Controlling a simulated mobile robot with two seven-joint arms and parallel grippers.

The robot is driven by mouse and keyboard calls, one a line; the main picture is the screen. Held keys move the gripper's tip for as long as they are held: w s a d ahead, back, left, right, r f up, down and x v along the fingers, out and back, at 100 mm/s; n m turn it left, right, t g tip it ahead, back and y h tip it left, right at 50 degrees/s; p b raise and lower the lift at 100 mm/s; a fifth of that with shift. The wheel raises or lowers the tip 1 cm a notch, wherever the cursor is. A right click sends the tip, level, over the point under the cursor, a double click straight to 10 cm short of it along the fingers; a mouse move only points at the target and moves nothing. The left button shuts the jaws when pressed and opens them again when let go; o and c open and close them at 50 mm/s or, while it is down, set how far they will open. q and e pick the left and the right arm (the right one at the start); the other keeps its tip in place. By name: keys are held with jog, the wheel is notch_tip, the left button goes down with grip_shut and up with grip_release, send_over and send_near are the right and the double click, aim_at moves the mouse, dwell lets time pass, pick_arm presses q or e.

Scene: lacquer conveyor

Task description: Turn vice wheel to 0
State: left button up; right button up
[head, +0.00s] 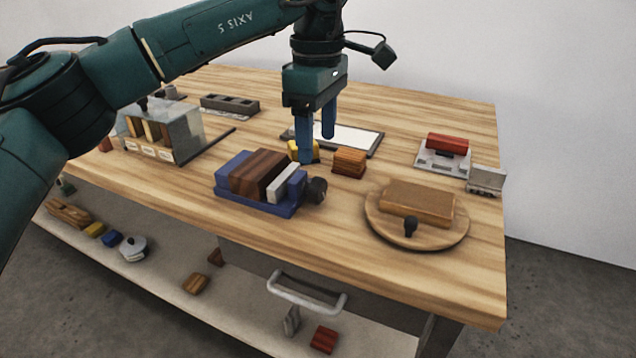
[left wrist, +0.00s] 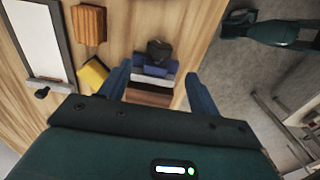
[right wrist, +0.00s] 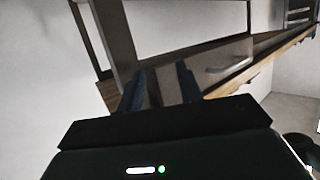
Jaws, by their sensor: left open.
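The blue vice (head: 232,196) stands on the wooden table with a dark brown wooden block (head: 258,174) and a pale jaw piece (head: 284,184) in it. Its black wheel (head: 316,190) is at the right end; any marking on it is too small to read. My left gripper (head: 317,146) is open and empty, pointing down above and behind the wheel. In the left wrist view the wheel (left wrist: 158,50) shows beyond and between the open fingers, apart from them. My right gripper (right wrist: 160,86) shows only in the right wrist view, with its fingers apart and nothing visibly held.
A yellow block (head: 303,151) and an orange-brown block (head: 349,162) stand close behind the vice. A round board (head: 385,232) with a wooden block and black knob is to the right. A white panel (head: 357,138) lies behind. The table's front edge is near the vice.

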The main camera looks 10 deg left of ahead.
aim_at(318, 179)
pick_arm(q)
notch_tip(318, 179, down, 9)
jog(key=shift+r+b, duration=0.2)
jog(key=shift+b, duration=0.4)
